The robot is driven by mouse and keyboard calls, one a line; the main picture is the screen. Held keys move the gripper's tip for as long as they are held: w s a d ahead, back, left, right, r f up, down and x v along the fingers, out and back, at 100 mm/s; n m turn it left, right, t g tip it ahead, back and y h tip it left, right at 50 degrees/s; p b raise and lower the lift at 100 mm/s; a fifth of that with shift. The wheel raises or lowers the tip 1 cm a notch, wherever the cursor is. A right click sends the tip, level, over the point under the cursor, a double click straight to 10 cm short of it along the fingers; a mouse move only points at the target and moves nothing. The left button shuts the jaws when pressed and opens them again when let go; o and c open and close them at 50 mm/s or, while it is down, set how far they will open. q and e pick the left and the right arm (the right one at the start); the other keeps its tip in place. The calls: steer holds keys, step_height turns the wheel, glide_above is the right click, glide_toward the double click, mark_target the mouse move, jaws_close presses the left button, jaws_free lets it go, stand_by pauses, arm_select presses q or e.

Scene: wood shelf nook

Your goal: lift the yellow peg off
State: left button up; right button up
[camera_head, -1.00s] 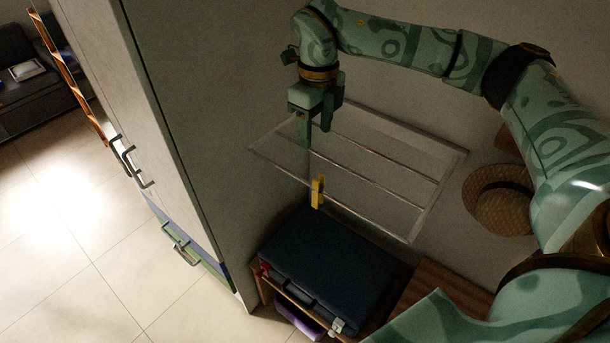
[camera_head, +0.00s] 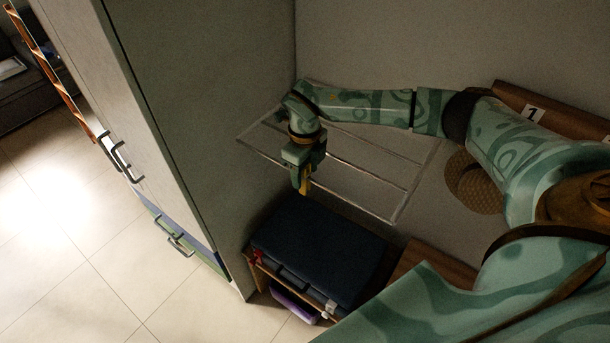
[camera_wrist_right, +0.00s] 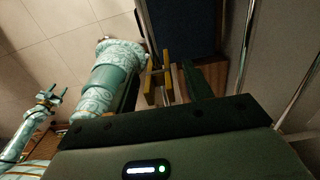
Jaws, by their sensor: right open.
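The yellow peg (camera_head: 308,186) is clipped on the near rod of the wire drying rack (camera_head: 372,214). My right gripper (camera_head: 303,187) is at the peg, its fingers pointing down and partly covering it in the head view. In the right wrist view the peg (camera_wrist_right: 153,88) shows two yellow prongs, close to the open right fingers (camera_wrist_right: 166,86). I cannot tell whether the fingers touch it. What seems to be my left gripper (camera_wrist_right: 56,93) shows small at the left of the wrist view, far from the peg; its jaws are too small to judge.
A dark blue case (camera_head: 318,250) lies on a wooden shelf below the rack. A tall cabinet (camera_head: 205,120) stands close at the left. A woven hat (camera_head: 473,186) hangs on the wall at right. Tiled floor (camera_head: 85,270) is clear at lower left.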

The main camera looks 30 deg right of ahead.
steer(key=shift+f, duration=0.2)
steer(key=c, duration=1.1)
steer(key=shift+o, duration=0.2)
step_height(320, 180, up, 16)
steer(key=p, duration=0.5)
steer(key=shift+a+r, duration=0.1)
